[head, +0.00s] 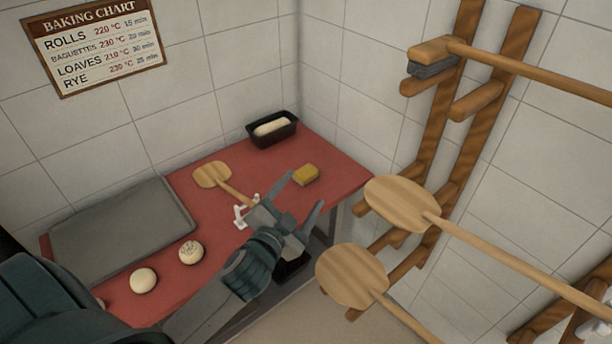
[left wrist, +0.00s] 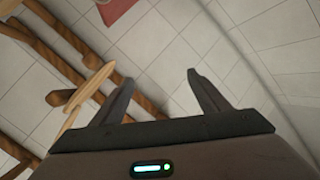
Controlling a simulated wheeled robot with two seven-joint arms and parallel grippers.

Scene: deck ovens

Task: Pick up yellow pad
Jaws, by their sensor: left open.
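The yellow pad (head: 306,174) lies on the red table top (head: 335,163), near its right end. My left gripper (head: 305,194) is open and empty, above the table's front edge. One finger points toward the pad and the other is out past the edge. The pad is just beyond the fingertips and appears apart from them. In the left wrist view my left gripper (left wrist: 158,82) shows two spread fingers with nothing between them. The pad is not in that view. My right gripper is not in view.
A loaf tin (head: 287,140) with dough stands behind the pad. A small wooden peel (head: 212,175) and a white object (head: 240,213) lie left of my gripper. A grey tray (head: 125,232) and dough balls (head: 191,252) are further left. Long-handled peels (head: 402,203) hang on a wall rack at right.

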